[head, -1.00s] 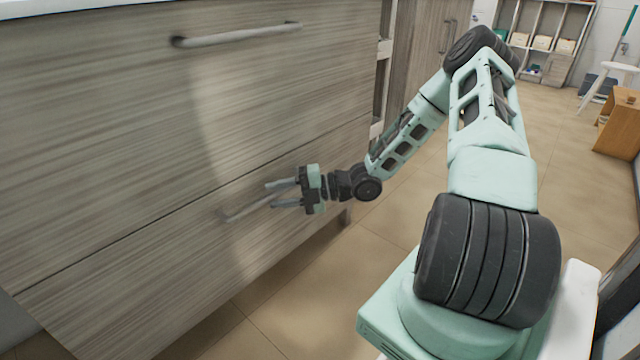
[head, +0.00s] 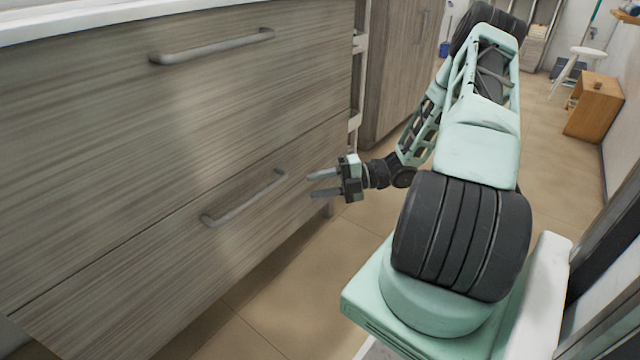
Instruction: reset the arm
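My gripper (head: 312,184) is in front of the lower drawer of a grey wood-grain cabinet, at the right end of that drawer. Its two fingers point left and are spread apart with nothing between them. The lower drawer handle (head: 245,199) is a grey bar to the left of the fingertips, with a visible gap between them. The lower drawer front (head: 130,275) appears flush with the upper drawer front (head: 180,120). My arm bends up and away from its base and then back down to the gripper.
The upper drawer handle (head: 212,47) is above and to the left. Another wooden cabinet (head: 395,70) stands behind. A wooden box-like stand (head: 597,106) and a white stool (head: 577,62) are at the back right. The tiled floor (head: 290,290) beside the cabinet is clear.

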